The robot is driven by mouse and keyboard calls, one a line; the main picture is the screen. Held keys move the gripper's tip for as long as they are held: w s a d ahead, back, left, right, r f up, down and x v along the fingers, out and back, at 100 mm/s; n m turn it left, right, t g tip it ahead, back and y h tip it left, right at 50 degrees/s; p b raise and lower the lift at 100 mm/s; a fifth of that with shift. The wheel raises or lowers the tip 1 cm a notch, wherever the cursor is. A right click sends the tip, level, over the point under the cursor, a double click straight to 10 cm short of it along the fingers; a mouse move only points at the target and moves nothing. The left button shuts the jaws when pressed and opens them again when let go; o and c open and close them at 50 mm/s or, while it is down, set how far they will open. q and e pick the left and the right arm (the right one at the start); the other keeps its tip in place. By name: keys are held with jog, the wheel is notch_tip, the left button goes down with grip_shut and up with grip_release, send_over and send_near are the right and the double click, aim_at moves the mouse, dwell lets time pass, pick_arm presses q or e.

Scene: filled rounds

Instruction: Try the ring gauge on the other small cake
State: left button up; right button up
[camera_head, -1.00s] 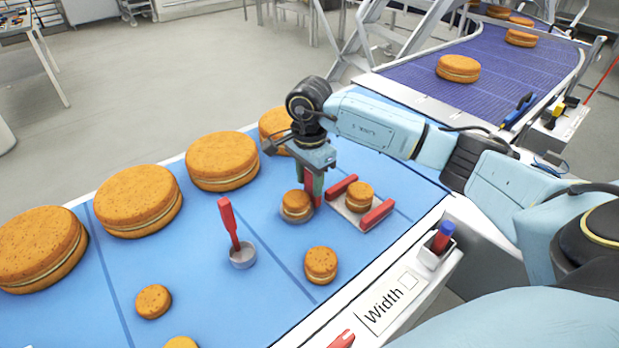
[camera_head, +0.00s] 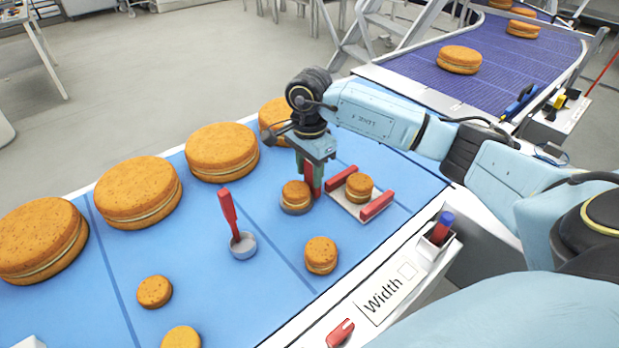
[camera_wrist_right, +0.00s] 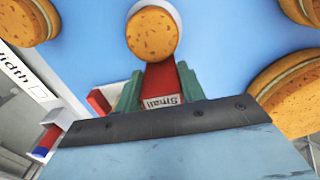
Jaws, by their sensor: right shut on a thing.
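My right gripper (camera_head: 312,180) is shut on the red handle of a ring gauge, held upright. The handle (camera_wrist_right: 160,85) reads "Small" in the right wrist view. The gauge's grey ring (camera_head: 295,209) shows low around a small cake (camera_head: 296,192), which sticks up above it. That cake (camera_wrist_right: 152,33) hides most of the ring in the wrist view, so I cannot tell how closely it fits. Another ring gauge (camera_head: 229,208) stands apart to the left, its ring empty. Other small cakes are in front (camera_head: 320,255) and at front left (camera_head: 154,291). My left gripper is out of view.
A small cake (camera_head: 359,186) sits between red bars on a pale width gauge (camera_head: 343,205), close right of my gripper. Large cakes (camera_head: 222,148) line the back of the blue mat (camera_head: 215,295).

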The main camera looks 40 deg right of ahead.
jog(key=shift+r+p, duration=3.05)
jog(key=shift+r, duration=1.85)
